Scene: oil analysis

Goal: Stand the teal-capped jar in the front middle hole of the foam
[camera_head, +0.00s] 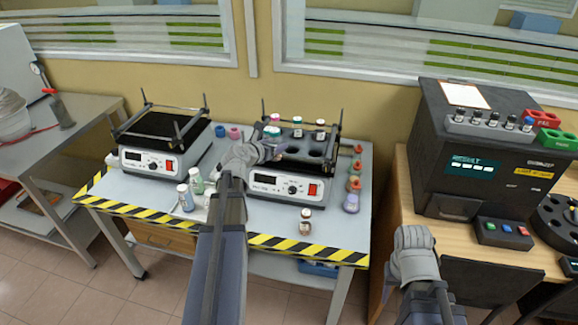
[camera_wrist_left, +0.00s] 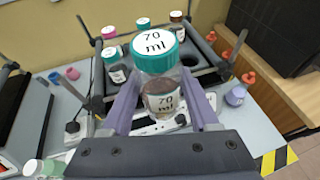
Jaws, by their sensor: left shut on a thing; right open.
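My left gripper (camera_head: 274,151) is shut on the teal-capped jar (camera_head: 271,132). In the left wrist view the jar (camera_wrist_left: 160,98) sits between the purple fingers, its cap and body labelled "70 ml". The jar is over the front left part of the black foam (camera_head: 312,152) on the right-hand shaker. The jar's base and the holes under it are hidden. Pink-capped (camera_head: 270,119), green-capped (camera_head: 297,122) and dark-capped (camera_head: 320,126) jars stand in the foam's back row. My right gripper (camera_head: 413,245) is open and empty, low in front of the wooden desk.
The shaker's posts and bars (camera_head: 334,140) rise around the foam. A second shaker (camera_head: 155,145) stands left. Bottles (camera_head: 185,197) and a small jar (camera_head: 305,221) stand near the table's striped front edge. Orange-capped flasks (camera_head: 353,183) line the right side.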

